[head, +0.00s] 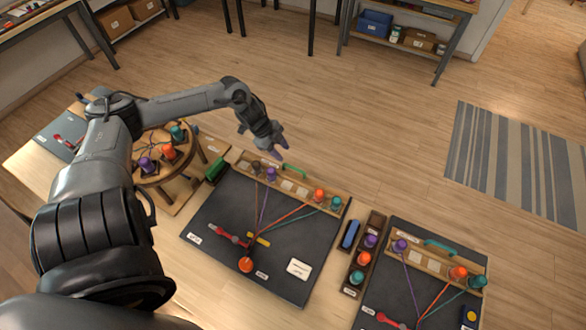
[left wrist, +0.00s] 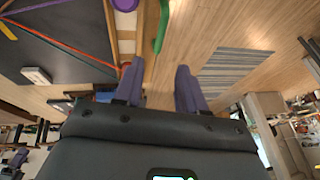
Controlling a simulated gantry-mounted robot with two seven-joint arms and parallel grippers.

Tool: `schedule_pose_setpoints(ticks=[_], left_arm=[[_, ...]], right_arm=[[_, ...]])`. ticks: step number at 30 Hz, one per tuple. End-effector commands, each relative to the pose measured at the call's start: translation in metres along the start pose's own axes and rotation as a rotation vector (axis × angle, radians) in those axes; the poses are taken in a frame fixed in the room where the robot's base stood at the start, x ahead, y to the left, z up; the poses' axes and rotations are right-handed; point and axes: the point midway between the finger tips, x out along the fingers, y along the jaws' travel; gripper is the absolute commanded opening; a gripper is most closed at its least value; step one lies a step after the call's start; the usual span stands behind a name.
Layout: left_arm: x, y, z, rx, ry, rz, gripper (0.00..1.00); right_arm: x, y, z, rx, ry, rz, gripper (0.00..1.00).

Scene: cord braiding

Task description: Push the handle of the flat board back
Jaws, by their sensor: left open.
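A dark flat board (head: 215,215) lies on the table in the middle of the head view. A wooden rail (head: 325,190) with several coloured bobbins runs along its far edge. A green handle (head: 295,171) stands at the rail's far side and also shows in the left wrist view (left wrist: 162,28). My left gripper (head: 279,152) is above and just beyond the rail, close to the handle. In the left wrist view its purple fingers (left wrist: 160,66) are apart with nothing between them, and the handle lies ahead of them. They appear apart from the handle.
A second dark board (head: 380,290) with a teal handle (head: 440,247) lies to the right. A bobbin rack (head: 358,275) stands between the boards. A round wooden braiding stand (head: 150,178) is at the left. Beyond the table is open floor with a striped rug (head: 520,165).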

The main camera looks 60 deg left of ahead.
Motion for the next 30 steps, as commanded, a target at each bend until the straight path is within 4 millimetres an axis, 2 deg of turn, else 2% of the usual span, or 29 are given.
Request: schedule_pose_setpoints(ticks=[7, 19, 24, 30], left_arm=[[0.026, 0.0, -0.002, -0.001, 0.005, -0.002, 0.4], [0.086, 0.001, -0.002, -0.002, 0.004, 0.0, 0.4], [0.099, 0.001, -0.002, -0.001, 0.003, 0.0, 0.4], [0.103, 0.001, -0.001, 0.001, 0.001, 0.0, 0.4]], right_arm=[[0.008, -0.001, 0.002, 0.002, 0.003, -0.001, 0.43], [0.019, 0.0, 0.006, 0.0, 0.002, 0.001, 0.43], [0.021, 0.001, 0.007, -0.004, 0.001, 0.004, 0.43], [0.021, 0.001, 0.007, -0.007, 0.0, 0.006, 0.43]])
